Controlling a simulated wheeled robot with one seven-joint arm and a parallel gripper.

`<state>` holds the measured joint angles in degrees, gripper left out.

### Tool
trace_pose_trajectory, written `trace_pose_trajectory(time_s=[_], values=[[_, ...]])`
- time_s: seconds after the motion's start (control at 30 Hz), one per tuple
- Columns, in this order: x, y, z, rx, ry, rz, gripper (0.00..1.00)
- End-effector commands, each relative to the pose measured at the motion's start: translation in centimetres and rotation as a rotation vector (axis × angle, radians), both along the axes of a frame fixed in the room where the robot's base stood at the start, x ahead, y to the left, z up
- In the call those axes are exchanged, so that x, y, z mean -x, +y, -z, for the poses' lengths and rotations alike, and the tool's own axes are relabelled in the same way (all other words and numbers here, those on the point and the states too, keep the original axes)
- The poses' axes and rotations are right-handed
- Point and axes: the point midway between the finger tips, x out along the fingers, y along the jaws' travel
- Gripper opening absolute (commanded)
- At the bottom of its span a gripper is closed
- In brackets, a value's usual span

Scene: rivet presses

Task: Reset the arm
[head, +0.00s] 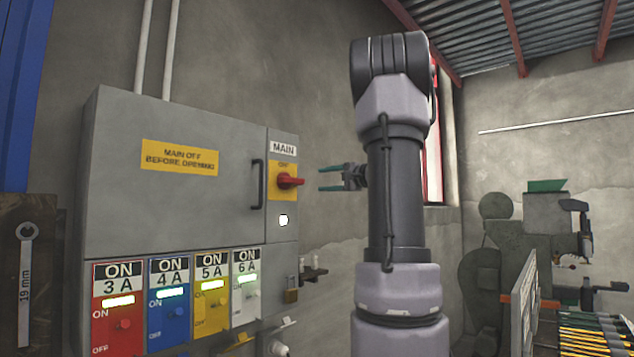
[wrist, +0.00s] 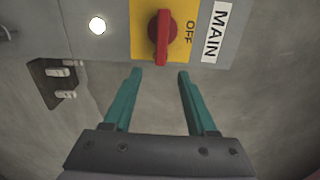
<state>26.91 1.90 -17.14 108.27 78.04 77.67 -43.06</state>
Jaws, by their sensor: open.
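My gripper (head: 322,179) is open and empty, with its two teal fingers pointing left toward the red MAIN switch knob (head: 290,181) in the head view. A gap shows between the fingertips and the knob. In the wrist view, the fingers of my gripper (wrist: 160,76) are spread apart just short of the red knob (wrist: 162,37) on its yellow plate. My arm stands upright in the middle of the head view, bent at the top.
The grey electrical cabinet (head: 190,215) fills the left. Below its door are red, blue, yellow and white breakers labelled ON. A white lit lamp (head: 283,220) sits under the knob. Green machines (head: 545,215) stand at the right.

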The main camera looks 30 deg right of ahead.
Motion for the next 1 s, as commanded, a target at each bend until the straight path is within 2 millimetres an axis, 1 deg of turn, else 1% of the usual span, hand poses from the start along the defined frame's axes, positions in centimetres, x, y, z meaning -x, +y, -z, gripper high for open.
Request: trace_pose_trajectory(time_s=[0.1, 0.53, 0.57, 0.63, 0.67, 0.77, 0.83, 0.87, 0.9, 0.97, 1.0], values=[[0.3, -0.1, 0.0, 0.000, 0.000, 0.000, 0.57], [0.3, -0.1, 0.0, 0.000, 0.001, -0.001, 0.57], [0.3, 0.0, 0.0, 0.001, 0.002, -0.002, 0.57], [0.5, 0.9, 0.2, 0.007, 0.014, -0.016, 0.57], [0.7, 1.7, 0.3, 0.013, 0.025, -0.028, 0.57], [1.9, 5.9, 1.5, 0.051, 0.094, -0.095, 0.57], [3.7, 10.0, 2.8, 0.102, 0.167, -0.160, 0.57], [4.7, 11.9, 3.6, 0.131, 0.204, -0.189, 0.57], [6.1, 14.4, 4.8, 0.175, 0.252, -0.230, 0.57], [8.7, 17.8, 6.7, 0.253, 0.324, -0.284, 0.57], [10.6, 19.9, 8.1, 0.313, 0.368, -0.317, 0.57]])
